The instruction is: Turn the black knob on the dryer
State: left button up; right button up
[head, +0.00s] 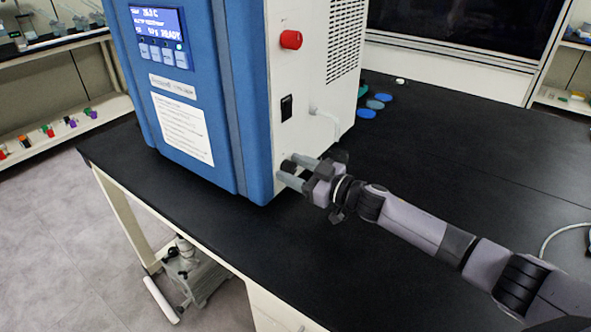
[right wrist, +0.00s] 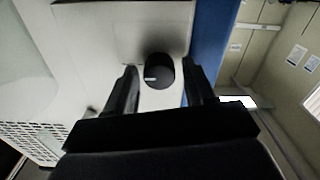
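The black knob (right wrist: 159,70) is on the white side panel of the blue and white dryer (head: 229,90). In the right wrist view it is a round black cap with a small pale mark, between my two fingers with a gap on each side. In the head view the knob (head: 288,166) is low on the side panel, partly covered by my right gripper (head: 290,173). The right gripper is open and close to the panel; contact with the knob cannot be made out. My left gripper is not in view.
A red knob (head: 291,39) is higher on the same panel, with a black switch (head: 286,107) below it. A pale hose fitting (head: 325,117) sticks out nearby. Blue and green discs (head: 375,104) lie behind on the black bench (head: 450,150). The bench to the right is mostly clear.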

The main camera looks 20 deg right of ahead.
jog(key=c, duration=0.7)
jog(key=shift+c, duration=0.2)
jog(key=shift+n, duration=0.3)
jog(key=n, duration=0.3)
jog(key=shift+f, duration=0.1)
jog(key=n, duration=0.5)
jog(key=shift+b, duration=0.4)
jog(key=n+b, duration=0.1)
jog(key=n, duration=0.2)
jog(key=shift+f+n, duration=0.15)
jog(key=shift+n, duration=0.15)
jog(key=n+b, duration=0.1)
jog(key=n, duration=0.3)
jog(key=shift+n, duration=0.3)
jog(key=shift+n+b, duration=0.3)
jog(key=shift+n, duration=0.2)
